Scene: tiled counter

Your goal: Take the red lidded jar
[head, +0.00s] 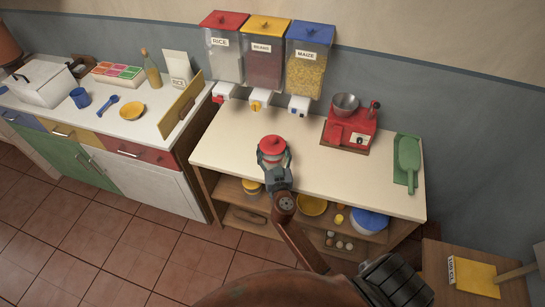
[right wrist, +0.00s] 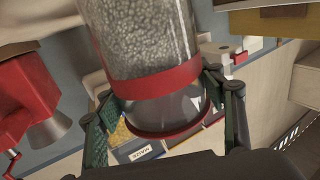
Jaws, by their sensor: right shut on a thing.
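The red lidded jar (head: 272,146) is over the front part of the cream counter, left of its middle, in the head view. It has a red lid and a pale body. In the right wrist view the jar (right wrist: 145,40) is close up, a clear vessel with grey grainy contents and a red band. My right gripper (head: 275,166) is shut on it from the front, with a finger on either side. These fingers also show in the right wrist view (right wrist: 165,118). I cannot tell whether the jar touches the counter. My left gripper is not in view.
Rice, beans and maize dispensers (head: 264,54) hang on the wall behind the jar. A red grinder (head: 349,134) and a green scoop (head: 407,155) are to the right on the cream counter (head: 235,145). A yellow board (head: 181,105) stands at the left. Counter around the jar is clear.

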